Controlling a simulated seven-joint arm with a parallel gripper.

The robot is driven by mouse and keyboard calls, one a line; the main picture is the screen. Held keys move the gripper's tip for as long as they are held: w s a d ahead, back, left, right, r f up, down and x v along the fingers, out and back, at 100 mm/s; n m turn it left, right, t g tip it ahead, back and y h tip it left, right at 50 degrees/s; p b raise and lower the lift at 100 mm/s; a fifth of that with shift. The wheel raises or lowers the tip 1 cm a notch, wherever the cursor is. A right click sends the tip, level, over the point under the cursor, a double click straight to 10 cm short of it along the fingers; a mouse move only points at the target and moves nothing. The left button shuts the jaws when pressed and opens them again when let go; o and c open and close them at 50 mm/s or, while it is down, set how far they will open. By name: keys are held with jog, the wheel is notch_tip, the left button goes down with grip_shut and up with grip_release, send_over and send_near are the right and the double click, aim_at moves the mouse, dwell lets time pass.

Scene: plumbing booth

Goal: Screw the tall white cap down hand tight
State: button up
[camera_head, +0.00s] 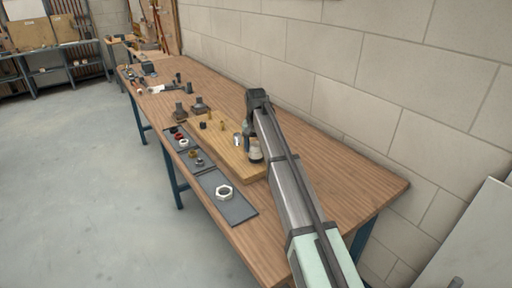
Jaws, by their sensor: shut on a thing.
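My gripper (255,157) points down at the right part of the wooden board, at the far end of my arm. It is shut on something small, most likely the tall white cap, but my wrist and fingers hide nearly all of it. I cannot tell how the cap sits on its thread or whether it is tilted. A small whitish upright piece (237,139) shows just left of my gripper; I cannot tell whether it is separate from what I hold.
The wooden board (244,174) lies on the long bench (320,148) and carries brass fittings (211,115) and a dark fitting (202,125). A block wall stands behind.

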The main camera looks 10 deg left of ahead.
aim_at(256, 144)
jog(key=o, duration=1.3)
jog(key=shift+r, duration=0.15)
jog(key=shift+r, duration=2.4)
jog(key=shift+c, duration=0.2)
